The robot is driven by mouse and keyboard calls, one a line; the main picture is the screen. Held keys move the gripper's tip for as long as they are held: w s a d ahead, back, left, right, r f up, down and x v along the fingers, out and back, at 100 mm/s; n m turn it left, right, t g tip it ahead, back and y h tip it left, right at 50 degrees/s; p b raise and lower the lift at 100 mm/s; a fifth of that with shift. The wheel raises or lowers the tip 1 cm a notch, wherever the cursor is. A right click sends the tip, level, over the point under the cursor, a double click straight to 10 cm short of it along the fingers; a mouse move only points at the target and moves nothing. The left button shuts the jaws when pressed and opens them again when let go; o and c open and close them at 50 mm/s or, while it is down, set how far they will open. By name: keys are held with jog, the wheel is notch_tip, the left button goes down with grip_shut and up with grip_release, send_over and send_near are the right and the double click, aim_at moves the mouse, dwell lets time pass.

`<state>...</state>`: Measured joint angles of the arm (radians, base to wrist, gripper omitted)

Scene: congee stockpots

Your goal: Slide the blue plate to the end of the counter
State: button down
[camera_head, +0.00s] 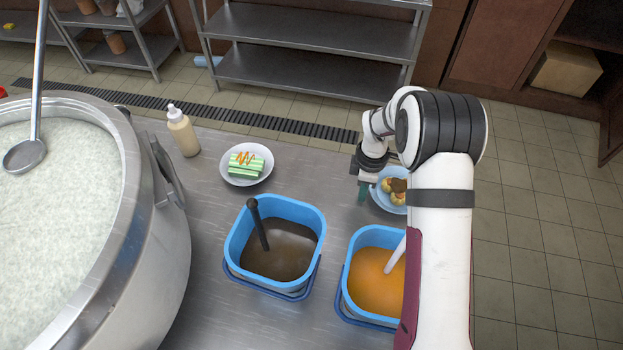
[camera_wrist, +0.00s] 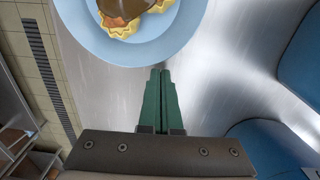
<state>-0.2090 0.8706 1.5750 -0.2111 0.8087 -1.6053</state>
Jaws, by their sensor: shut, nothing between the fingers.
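The blue plate (camera_head: 379,199) lies on the steel counter (camera_head: 215,205) near its right edge, holding yellow pastry-like pieces with brown sauce; my arm hides its right part. In the wrist view the plate (camera_wrist: 88,37) fills the upper middle, cut off by the top edge. My gripper (camera_head: 362,195) is just left of the plate, low over the counter. In the wrist view its green fingers (camera_wrist: 160,74) are shut together and empty, tips at the plate's rim. I cannot tell whether they touch it.
A blue bucket of orange liquid (camera_head: 372,277) and one of brown liquid (camera_head: 284,245) stand in front. A white plate with green food (camera_head: 264,175) and a squeeze bottle (camera_head: 183,134) are left. A big stockpot (camera_head: 150,270) fills the left side. Tiled floor lies beyond the right edge.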

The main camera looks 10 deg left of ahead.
jog(key=shift+s+a, duration=0.1)
jog(key=shift+a, duration=1.15)
notch_tip(320, 180, up, 10)
jog(key=shift+a, duration=0.2)
jog(key=c, duration=1.4)
grip_release()
jog(key=shift+a+f, duration=0.1)
jog(key=a+m+t+h, duration=0.3)
jog(key=a+m+h, duration=0.4)
jog(key=m, duration=1.1)
jog(key=shift+s+m+h, duration=0.2)
jog(key=shift+m+h, duration=0.2)
jog(key=shift+h, duration=0.6)
jog(key=shift+a, duration=0.1)
jog(key=x, duration=1.5)
jog(key=shift+w+d+f, duration=0.15)
jog(key=shift+w+d, duration=0.15)
